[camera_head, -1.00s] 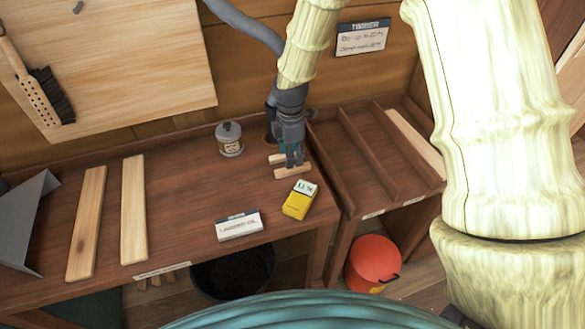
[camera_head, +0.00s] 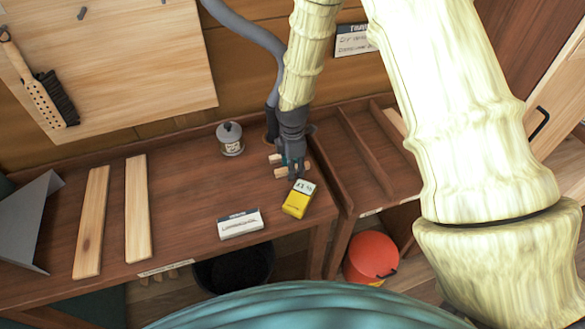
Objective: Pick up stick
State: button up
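Two short pale wooden sticks lie on the brown bench right under my gripper. The nearer stick (camera_head: 281,173) shows on both sides of the gripper's fingers, and the farther stick (camera_head: 274,158) shows only at its left end. My gripper (camera_head: 292,172) points down at the nearer stick, and its fingers cover the middle of it. I cannot tell whether the fingers touch the stick or how far apart they are. Two longer wooden strips lie at the left of the bench, a left one (camera_head: 91,222) and a right one (camera_head: 137,210).
A yellow box (camera_head: 297,204) lies just in front of the gripper. A grey lidded jar (camera_head: 230,141) stands to its left, and a white label block (camera_head: 240,224) sits near the front edge. A slotted rack (camera_head: 365,150) is at the right. The bench middle is clear.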

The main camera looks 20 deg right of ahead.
jog(key=c, duration=0.9)
jog(key=shift+r, duration=0.15)
